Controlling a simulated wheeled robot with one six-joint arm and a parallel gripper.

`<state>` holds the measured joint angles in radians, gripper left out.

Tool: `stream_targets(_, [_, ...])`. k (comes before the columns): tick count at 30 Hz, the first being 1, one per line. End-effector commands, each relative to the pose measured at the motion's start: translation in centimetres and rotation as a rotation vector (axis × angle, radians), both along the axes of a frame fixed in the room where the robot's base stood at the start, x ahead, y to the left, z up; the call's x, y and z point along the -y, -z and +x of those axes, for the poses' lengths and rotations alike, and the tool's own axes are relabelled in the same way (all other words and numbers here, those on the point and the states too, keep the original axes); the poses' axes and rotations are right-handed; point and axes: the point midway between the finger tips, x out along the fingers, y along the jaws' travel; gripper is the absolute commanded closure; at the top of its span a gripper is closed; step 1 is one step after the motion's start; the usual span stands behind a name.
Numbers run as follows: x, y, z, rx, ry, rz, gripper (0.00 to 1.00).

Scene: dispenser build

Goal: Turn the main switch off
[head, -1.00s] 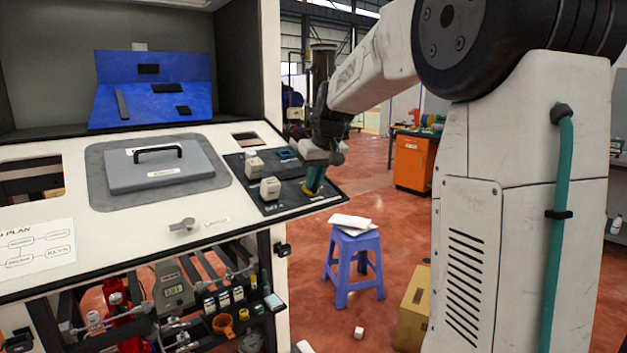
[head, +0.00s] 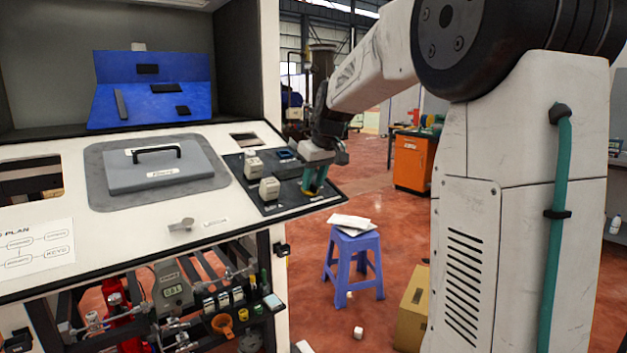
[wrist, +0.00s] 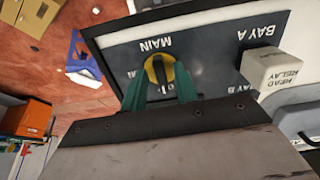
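The main switch (wrist: 159,70) is a yellow round base with a black handle, on a dark panel (wrist: 205,50) next to the word MAIN in the wrist view. In the head view it is a small yellow patch (head: 311,190) at the panel's right end, partly hidden by my fingers. My gripper (wrist: 160,85) has two green fingers, one on each side of the switch, with gaps showing between them and the black handle. In the head view my gripper (head: 314,182) points down at the panel. The switch's position marking is mostly hidden.
White block-shaped relays (head: 269,188) stand on the panel left of my gripper; one (wrist: 275,70) is labelled HEAD RELAY. A grey lid with a handle (head: 160,168) lies further left. A blue stool (head: 355,245) stands on the floor beyond the panel's edge.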

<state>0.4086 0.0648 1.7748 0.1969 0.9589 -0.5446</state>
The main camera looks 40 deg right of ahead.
Motion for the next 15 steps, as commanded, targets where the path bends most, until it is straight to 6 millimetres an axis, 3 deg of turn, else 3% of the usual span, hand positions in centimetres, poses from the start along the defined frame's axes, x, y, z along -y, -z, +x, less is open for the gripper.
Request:
stream_targets(9, [0.0,-0.1,-0.1,-0.001,0.001,0.001,0.67])
stream_targets(15, [0.0,-2.5,-1.0,0.003,0.001,0.000,0.67])
